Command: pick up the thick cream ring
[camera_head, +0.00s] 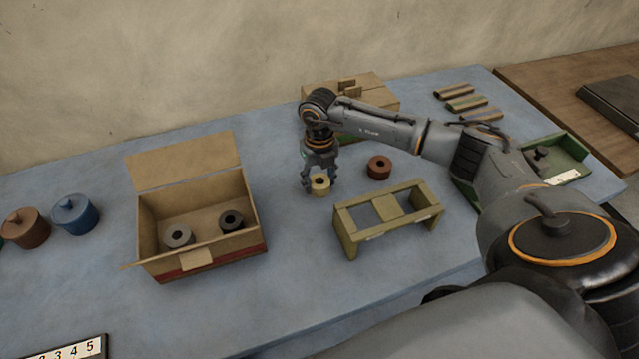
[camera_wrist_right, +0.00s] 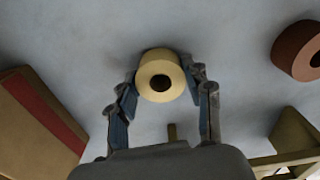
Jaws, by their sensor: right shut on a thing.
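The thick cream ring (camera_head: 320,185) is on the blue table or just above it, between the open box and the wooden frame; I cannot tell whether it touches the table. My right gripper (camera_head: 320,180) comes down over it from above, with its fingers on both sides of the ring. In the right wrist view the cream ring (camera_wrist_right: 160,78) sits between the two fingertips of the right gripper (camera_wrist_right: 160,88), its dark hole facing the camera. The right gripper is shut on the ring. My left gripper is not in view.
A red-brown ring (camera_head: 379,167) lies close to the right of the gripper. An olive wooden frame (camera_head: 350,236) stands in front. An open cardboard box (camera_head: 150,234) at left holds a grey ring (camera_head: 178,236) and a black ring (camera_head: 231,221). A closed carton (camera_head: 378,92) stands behind.

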